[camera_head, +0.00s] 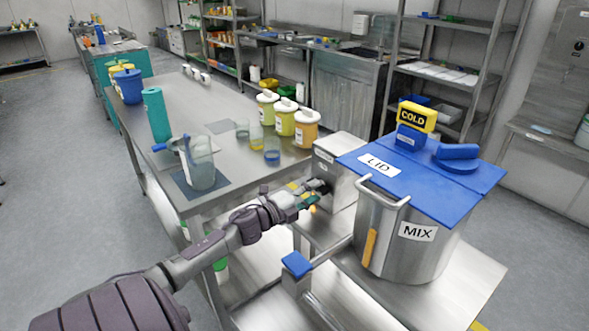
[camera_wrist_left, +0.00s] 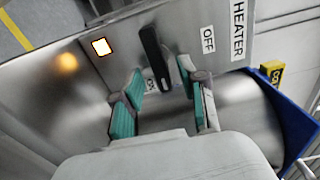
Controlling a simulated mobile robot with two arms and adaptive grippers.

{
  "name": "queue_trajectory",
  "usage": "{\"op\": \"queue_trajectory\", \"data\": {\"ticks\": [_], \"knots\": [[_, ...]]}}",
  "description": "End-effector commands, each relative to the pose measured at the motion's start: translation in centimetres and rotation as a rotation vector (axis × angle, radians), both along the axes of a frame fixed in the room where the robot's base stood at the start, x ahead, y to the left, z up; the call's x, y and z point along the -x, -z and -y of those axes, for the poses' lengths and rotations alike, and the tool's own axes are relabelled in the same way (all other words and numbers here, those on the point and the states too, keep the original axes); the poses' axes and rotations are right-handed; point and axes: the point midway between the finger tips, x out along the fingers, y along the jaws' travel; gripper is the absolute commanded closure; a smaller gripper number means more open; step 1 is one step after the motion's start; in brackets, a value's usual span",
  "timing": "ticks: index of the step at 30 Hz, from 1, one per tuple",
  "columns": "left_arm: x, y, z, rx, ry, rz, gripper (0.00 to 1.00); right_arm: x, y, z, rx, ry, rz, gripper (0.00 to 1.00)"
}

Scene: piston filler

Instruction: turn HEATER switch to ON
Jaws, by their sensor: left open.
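The HEATER switch is a black lever (camera_wrist_left: 155,58) on a steel control box (camera_head: 341,160). In the left wrist view, a HEATER label (camera_wrist_left: 238,30) and an OFF label (camera_wrist_left: 208,39) are on the panel (camera_wrist_left: 185,25). Another small label (camera_wrist_left: 150,85), partly hidden, shows near the lever's lower end and seems to read ON. My left gripper (camera_head: 312,197) is at the box's front in the head view. In the wrist view, the gripper (camera_wrist_left: 163,85) is open, its teal-padded fingers on either side of the lever. Contact cannot be told. My right gripper is out of view.
A lit square (camera_wrist_left: 101,46) shows on the panel. The steel MIX pot (camera_head: 405,245) with a blue lid (camera_head: 420,175) stands right of the box. A steel table (camera_head: 235,185) with a pitcher (camera_head: 200,165) and jars is behind and left. A blue-topped post (camera_head: 297,264) stands in front.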

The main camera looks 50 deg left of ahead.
Motion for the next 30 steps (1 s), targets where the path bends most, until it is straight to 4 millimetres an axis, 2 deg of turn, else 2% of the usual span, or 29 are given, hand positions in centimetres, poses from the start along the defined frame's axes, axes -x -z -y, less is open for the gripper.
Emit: {"op": "queue_trajectory", "data": {"ticks": [9, 15, 20, 30], "knots": [[6.6, 0.2, -0.5, 0.002, 0.0, -0.005, 0.58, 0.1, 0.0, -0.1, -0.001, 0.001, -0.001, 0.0], [9.4, 0.2, -0.7, 0.001, 0.0, -0.003, 0.58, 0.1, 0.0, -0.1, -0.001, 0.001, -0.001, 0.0], [10.2, 0.1, -0.8, -0.001, 0.0, -0.002, 0.58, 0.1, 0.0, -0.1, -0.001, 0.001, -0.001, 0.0], [10.3, 0.0, -0.9, -0.001, 0.0, -0.001, 0.58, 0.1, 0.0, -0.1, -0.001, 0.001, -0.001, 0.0]]}}
